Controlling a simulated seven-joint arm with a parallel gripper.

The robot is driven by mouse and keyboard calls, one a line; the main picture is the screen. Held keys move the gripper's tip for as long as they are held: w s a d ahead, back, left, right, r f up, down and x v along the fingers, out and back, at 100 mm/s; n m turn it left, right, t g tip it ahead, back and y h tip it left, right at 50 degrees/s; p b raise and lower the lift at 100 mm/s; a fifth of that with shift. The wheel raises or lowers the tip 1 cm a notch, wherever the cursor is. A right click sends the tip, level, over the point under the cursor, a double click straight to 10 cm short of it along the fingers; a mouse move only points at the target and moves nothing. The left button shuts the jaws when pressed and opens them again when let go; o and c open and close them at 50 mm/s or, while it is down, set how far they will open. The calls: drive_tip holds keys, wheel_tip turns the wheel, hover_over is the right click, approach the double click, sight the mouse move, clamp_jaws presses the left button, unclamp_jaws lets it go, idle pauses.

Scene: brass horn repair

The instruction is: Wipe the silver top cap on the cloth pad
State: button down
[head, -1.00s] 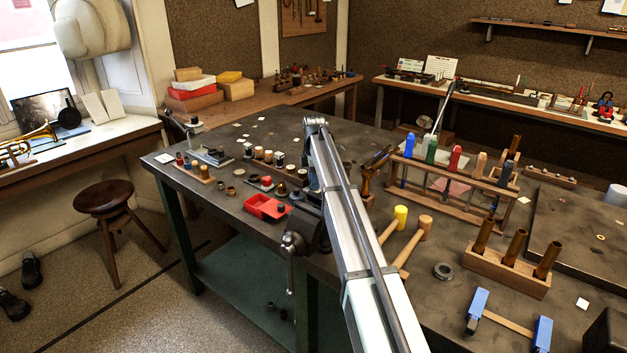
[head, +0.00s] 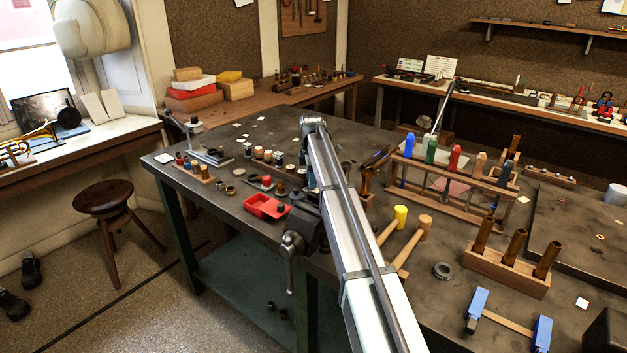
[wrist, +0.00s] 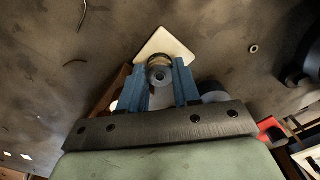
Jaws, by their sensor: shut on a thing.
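In the wrist view my gripper (wrist: 160,68) is shut on the silver top cap (wrist: 159,76), a small round metal piece with a brassy edge between the two blue fingers. The cloth pad (wrist: 166,42), a cream square turned cornerwise, lies on the dark bench top just past the fingertips. The cap overlaps the pad's near part in this view; I cannot tell whether they touch. In the head view my arm hides the gripper and the cap, and I cannot pick out the pad there.
In the head view a red tray (head: 267,207) and a vise (head: 292,243) stand left of my arm. Yellow-headed (head: 400,214) and wooden mallets, a rack of coloured-handled tools (head: 455,160) and a block with brass tubes (head: 508,268) stand to the right. Small parts crowd the bench's left side.

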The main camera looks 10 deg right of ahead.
idle(0.4)
drive_tip(key=shift+s+d, duration=0.55)
drive_tip(key=shift+s, duration=0.05)
drive_tip(key=shift+w+a, duration=0.1)
drive_tip(key=shift+w, duration=0.05)
drive_tip(key=shift+w+a, duration=0.6)
drive_tip(key=shift+s+d, duration=0.1)
drive_tip(key=shift+s, duration=0.05)
drive_tip(key=shift+s+d, duration=0.6)
drive_tip(key=shift+w+a, duration=0.15)
drive_tip(key=shift+w, duration=0.05)
drive_tip(key=shift+w+a, duration=0.55)
drive_tip(key=shift+s+d, duration=0.15)
